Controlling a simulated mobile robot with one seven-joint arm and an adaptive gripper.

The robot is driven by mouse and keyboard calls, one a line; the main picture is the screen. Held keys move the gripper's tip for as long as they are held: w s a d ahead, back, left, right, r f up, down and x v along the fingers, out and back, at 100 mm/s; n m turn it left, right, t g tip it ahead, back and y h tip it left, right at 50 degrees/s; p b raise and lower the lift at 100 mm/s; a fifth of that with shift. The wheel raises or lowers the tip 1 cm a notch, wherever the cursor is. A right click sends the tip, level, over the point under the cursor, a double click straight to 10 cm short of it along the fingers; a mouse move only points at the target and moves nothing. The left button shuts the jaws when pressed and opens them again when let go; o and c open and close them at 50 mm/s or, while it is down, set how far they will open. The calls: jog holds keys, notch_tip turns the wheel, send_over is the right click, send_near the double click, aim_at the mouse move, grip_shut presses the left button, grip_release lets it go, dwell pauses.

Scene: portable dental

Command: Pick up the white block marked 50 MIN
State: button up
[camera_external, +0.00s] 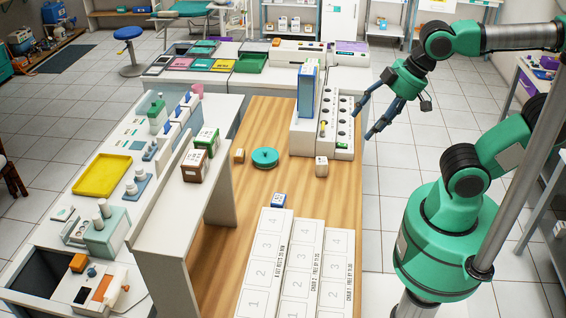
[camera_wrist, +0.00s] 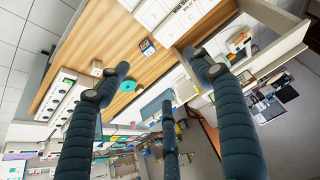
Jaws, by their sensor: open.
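A small white block (camera_external: 321,166) with dark marks on its side stands on the wooden table top, just in front of the white rack. Its print is too small to read, so I cannot confirm 50 MIN. In the wrist view a small pale block (camera_wrist: 97,67) shows beside the rack, left of the left finger. My gripper (camera_external: 368,120) is open and empty, held in the air right of the rack, beyond the table's right edge and apart from the block. Its spread dark fingers (camera_wrist: 160,64) show in the wrist view.
The white rack (camera_external: 302,136) with a blue box stands between gripper and table middle. A teal round item (camera_external: 265,157), a brown block (camera_external: 239,155) and a blue block (camera_external: 278,200) are on the table. Numbered white trays (camera_external: 267,262) fill the front. Wood between is clear.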

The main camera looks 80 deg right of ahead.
jog(key=w+d+f+m+g, duration=0.2)
jog(key=w+d+f+m, duration=0.3)
jog(key=w+d+m, duration=0.45)
jog(key=m+g, duration=0.4)
jog(key=m, duration=2.1)
send_over(322, 160)
notch_tip(322, 160, down, 28)
jog(key=shift+r+n, duration=0.1)
jog(key=shift+n, duration=0.15)
jog(key=shift+a, duration=0.1)
jog(key=shift+f+b, duration=0.85)
jog(key=shift+f, duration=3.5)
